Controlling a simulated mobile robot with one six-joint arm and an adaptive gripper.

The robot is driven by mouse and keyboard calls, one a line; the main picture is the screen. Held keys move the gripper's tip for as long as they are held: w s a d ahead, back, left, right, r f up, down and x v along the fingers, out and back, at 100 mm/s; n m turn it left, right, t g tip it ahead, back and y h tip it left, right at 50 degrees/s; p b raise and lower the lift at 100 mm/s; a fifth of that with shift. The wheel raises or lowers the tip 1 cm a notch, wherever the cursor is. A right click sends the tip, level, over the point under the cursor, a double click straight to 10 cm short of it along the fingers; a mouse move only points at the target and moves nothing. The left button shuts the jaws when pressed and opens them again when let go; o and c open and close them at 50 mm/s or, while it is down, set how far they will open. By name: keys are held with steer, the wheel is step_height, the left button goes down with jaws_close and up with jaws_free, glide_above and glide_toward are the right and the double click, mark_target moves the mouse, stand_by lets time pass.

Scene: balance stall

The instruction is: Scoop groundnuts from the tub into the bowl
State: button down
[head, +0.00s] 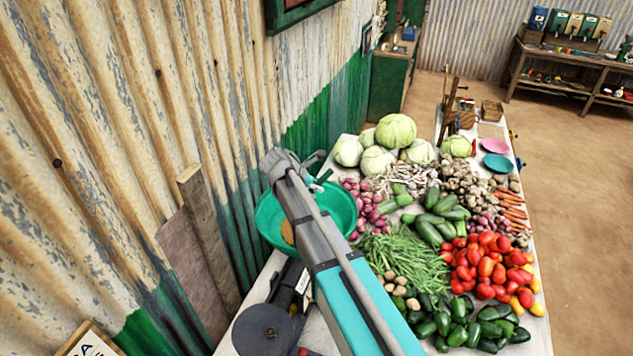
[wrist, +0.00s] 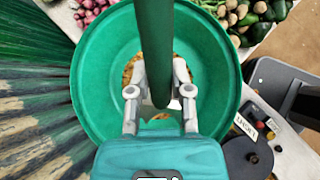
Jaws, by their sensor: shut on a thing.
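The green tub (head: 268,222) stands on the table by the corrugated wall. It fills the middle of the wrist view (wrist: 92,85), and brown groundnuts (wrist: 131,68) show low inside it. My gripper (wrist: 158,92) is over the tub, its two fingers closed on a dark green handle (wrist: 155,40), apparently the scoop's. The handle runs up out of the wrist view. The scoop's head is hidden, so I cannot tell whether it holds nuts. In the head view my arm covers part of the tub. I cannot tell which thing is the bowl; a pink dish (head: 495,146) and a teal dish (head: 497,163) lie far along the table.
A dark scale (head: 263,328) with a round pan stands in front of the tub; it is at the right in the wrist view. Red onions (head: 368,207), green beans (head: 402,258), tomatoes (head: 492,268) and cabbages (head: 395,131) crowd the table. The corrugated wall (head: 130,130) is close at the left.

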steer(key=shift+r+m+g+y+p, duration=0.1)
steer(key=shift+r+g+y+p, duration=0.15)
steer(key=shift+y+p, duration=0.6)
steer(key=shift+r+m+g+y+p, duration=0.1)
steer(key=shift+r+g+y+p, duration=0.2)
steer(key=shift+y+p, duration=0.5)
steer(key=shift+r+m+g+y+p, duration=0.1)
steer(key=shift+r+g+y+p, duration=0.15)
steer(key=shift+y+p, duration=0.6)
steer(key=shift+r+g+y+p, duration=0.25)
steer(key=shift+y+p, duration=0.35)
steer(key=shift+y, duration=0.5)
steer(key=shift+g+y, duration=0.25)
steer(key=shift+y, duration=0.35)
